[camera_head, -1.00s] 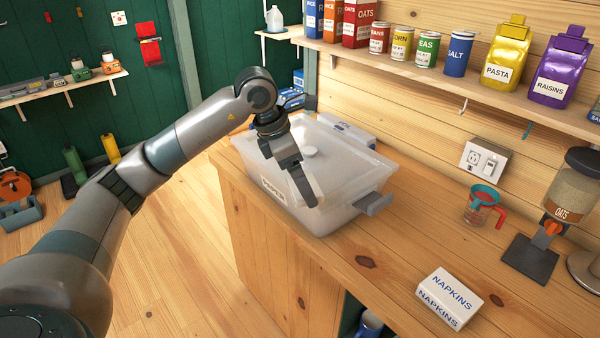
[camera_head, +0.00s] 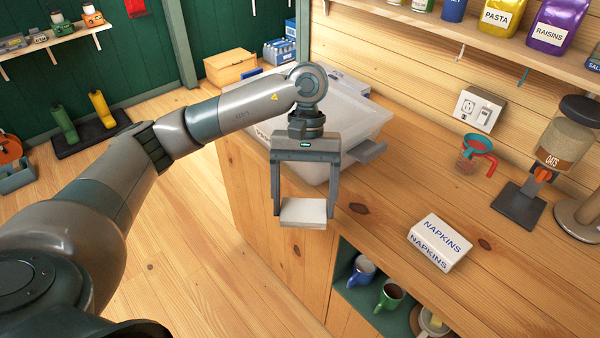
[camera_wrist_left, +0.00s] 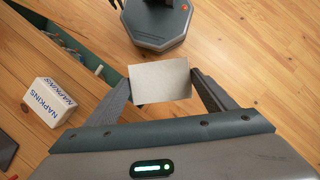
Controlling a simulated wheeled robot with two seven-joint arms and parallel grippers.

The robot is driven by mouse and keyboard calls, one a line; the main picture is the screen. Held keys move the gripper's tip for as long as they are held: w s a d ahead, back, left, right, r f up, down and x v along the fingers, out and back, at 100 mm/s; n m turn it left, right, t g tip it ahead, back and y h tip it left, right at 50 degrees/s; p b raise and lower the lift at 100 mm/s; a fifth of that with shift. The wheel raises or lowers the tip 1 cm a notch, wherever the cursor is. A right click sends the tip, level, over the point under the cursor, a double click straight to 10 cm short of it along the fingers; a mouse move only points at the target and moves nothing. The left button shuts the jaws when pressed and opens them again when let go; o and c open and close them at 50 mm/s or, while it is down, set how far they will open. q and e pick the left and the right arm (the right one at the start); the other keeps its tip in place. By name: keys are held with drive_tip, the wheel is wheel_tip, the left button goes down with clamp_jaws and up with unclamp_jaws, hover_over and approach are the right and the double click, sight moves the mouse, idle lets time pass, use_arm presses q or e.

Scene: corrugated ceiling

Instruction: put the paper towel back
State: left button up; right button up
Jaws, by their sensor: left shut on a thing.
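My left gripper (camera_head: 304,214) is in front of the counter's left end, fingers pointing down. It is shut on a plain white block (camera_head: 303,211), one finger on each side. The block also shows between the fingers in the left wrist view (camera_wrist_left: 160,82). No lettering shows on it, and I cannot tell whether it is the paper towel. A white pack marked NAPKINS (camera_head: 441,242) lies on the counter; it also shows in the left wrist view (camera_wrist_left: 47,101). My right gripper is not in view.
A translucent lidded bin (camera_head: 365,125) stands on the counter behind my left gripper, partly hidden by my arm. Cups (camera_head: 390,296) stand in an open shelf below the counter. A red-handled measuring jug (camera_head: 475,155) and an oats dispenser (camera_head: 563,140) stand at the right.

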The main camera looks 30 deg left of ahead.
sight(307, 216)
use_arm(q)
drive_tip(key=m, duration=0.1)
drive_tip(key=s+d+m+y, duration=0.1)
drive_tip(key=s+f+m, duration=0.1)
drive_tip(key=m, duration=0.1)
drive_tip(key=shift+s+d+f+y, duration=0.1)
drive_tip(key=shift+d+y, duration=0.2)
drive_tip(key=shift+s+f+m+b, duration=0.25)
drive_tip(key=shift+f+m+b, duration=0.15)
drive_tip(key=shift+f+b, duration=0.6)
drive_tip(key=shift+f, duration=0.35)
drive_tip(key=shift+g, duration=0.3)
